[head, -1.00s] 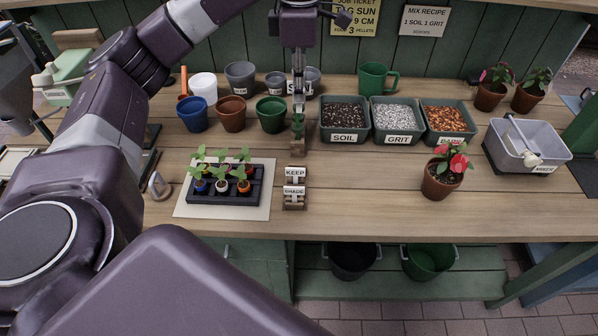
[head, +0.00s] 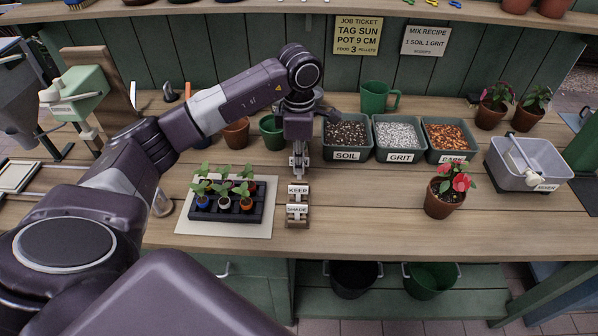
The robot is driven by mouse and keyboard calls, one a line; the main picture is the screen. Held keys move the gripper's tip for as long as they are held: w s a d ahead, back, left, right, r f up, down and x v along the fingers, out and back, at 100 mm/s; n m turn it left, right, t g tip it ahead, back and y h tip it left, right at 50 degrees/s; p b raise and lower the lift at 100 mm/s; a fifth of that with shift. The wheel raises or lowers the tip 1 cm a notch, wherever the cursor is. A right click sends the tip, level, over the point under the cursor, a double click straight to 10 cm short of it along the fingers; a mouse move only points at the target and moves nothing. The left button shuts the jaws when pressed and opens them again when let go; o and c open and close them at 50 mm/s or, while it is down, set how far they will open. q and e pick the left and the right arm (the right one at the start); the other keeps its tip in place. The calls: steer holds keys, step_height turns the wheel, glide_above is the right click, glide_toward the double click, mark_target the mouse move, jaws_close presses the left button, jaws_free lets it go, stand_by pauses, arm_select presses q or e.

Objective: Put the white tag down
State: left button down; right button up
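Two white tags, one reading KEEP (head: 298,189) and one reading SHADE (head: 297,209), stand in small wooden blocks on the bench, left of centre. My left gripper (head: 299,172) points down just behind the KEEP tag. Its fingers look close together, but I cannot tell whether they are shut or hold anything. A separate white tag in its fingers cannot be made out. The gripper and wrist hide the bench right behind the KEEP tag. My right gripper is not in view.
A black seedling tray (head: 228,213) on a pale board stands left of the tags. SOIL (head: 346,156), GRIT (head: 399,158) and bark bins stand behind right. A potted red flower (head: 441,205) stands right. Bench between tags and flower is clear. My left arm covers several pots.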

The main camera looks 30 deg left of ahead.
mark_target(299, 180)
arm_select(q)
step_height(299, 180, down, 4)
steer(key=shift+r+p, duration=0.25)
steer(key=shift+p, duration=0.1)
steer(key=shift+f, duration=0.25)
steer(key=c, duration=2.2)
jaws_free()
steer(key=shift+o, duration=0.2)
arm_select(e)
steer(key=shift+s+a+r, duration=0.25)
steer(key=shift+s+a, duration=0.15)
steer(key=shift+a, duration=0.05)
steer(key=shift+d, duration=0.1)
